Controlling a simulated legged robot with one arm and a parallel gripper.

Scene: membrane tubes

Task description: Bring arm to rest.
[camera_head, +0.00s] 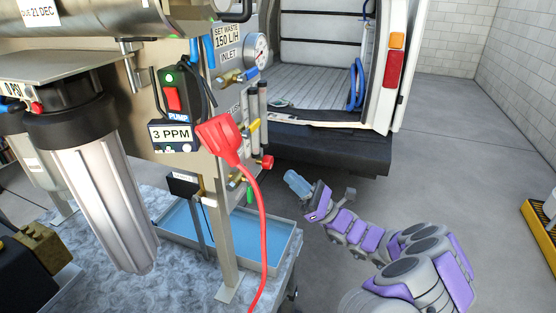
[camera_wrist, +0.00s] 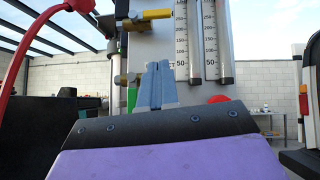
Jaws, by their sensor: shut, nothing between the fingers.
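My gripper (camera_head: 299,184) is at the end of my purple and grey arm, in the lower middle of the head view. It is shut and empty, in the air just right of the metal equipment stand (camera_head: 228,225). In the wrist view the two blue-grey fingers (camera_wrist: 158,85) stand upright and together at the centre. Behind them is the grey panel (camera_wrist: 152,55) with two flow tubes marked in numbers (camera_wrist: 195,40). The fingers overlap the panel in this view, and I cannot tell the exact gap.
A red plug (camera_head: 221,138) with a red cable hangs in front of the panel. A blue-lined tray (camera_head: 265,238) sits on the bench left of my gripper. An open van (camera_head: 325,150) stands behind. Grey floor is clear to the right, up to a yellow-edged item (camera_head: 537,225).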

